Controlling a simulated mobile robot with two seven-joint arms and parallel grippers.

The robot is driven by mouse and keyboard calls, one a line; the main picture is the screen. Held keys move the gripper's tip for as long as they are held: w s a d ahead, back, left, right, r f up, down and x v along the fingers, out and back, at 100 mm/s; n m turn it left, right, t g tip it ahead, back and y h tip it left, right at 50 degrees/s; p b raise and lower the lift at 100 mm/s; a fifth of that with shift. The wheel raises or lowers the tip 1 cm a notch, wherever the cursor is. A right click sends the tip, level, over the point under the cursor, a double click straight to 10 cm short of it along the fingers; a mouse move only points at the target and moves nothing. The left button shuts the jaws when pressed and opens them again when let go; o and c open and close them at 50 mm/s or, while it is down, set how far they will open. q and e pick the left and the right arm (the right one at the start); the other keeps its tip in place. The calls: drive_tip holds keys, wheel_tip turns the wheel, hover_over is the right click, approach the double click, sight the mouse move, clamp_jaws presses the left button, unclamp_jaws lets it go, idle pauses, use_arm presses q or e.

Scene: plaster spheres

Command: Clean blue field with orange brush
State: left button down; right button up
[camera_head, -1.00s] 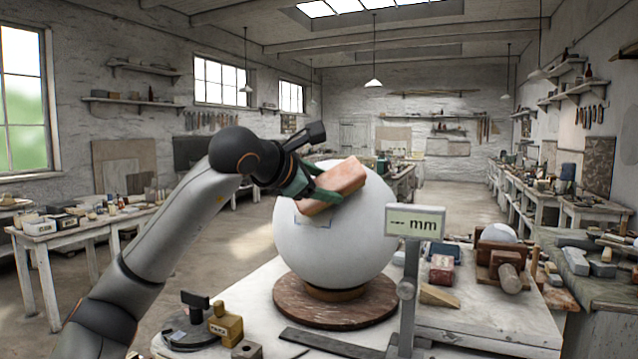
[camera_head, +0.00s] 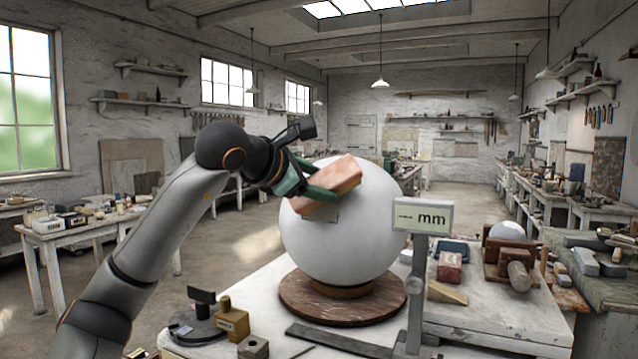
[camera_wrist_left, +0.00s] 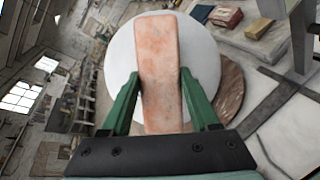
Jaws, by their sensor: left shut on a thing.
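A large white plaster sphere (camera_head: 350,250) sits on a round brown turntable (camera_head: 298,302). The orange brush (camera_head: 335,184), a block-like piece, lies tilted across the sphere's upper left. A thin blue outline (camera_head: 336,217) shows on the sphere just below the brush; the brush hides the rest of that field. My left gripper (camera_head: 318,188) is shut on the brush, with its green fingers on either side. The wrist view shows the brush (camera_wrist_left: 158,60) between both fingers, with the sphere (camera_wrist_left: 205,60) behind it. I cannot tell whether the brush touches the sphere. My right gripper is not in view.
A gauge marked "mm" (camera_head: 424,217) stands on a post right of the sphere, close to it. A brass block (camera_head: 232,318) and a dark metal bar (camera_head: 340,341) lie in front. A wooden wedge (camera_head: 446,293) and red box (camera_head: 449,266) lie to the right.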

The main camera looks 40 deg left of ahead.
use_arm(q)
drive_tip(key=shift+w+a+f, duration=0.25)
drive_tip(key=shift+w+f, duration=0.1)
drive_tip(key=shift+w, duration=0.15)
idle(0.3)
drive_tip(key=shift+s+a+f+b, duration=0.6)
drive_tip(key=shift+s+a+b, duration=0.05)
drive_tip(key=shift+s, duration=0.05)
drive_tip(key=shift+r, duration=0.15)
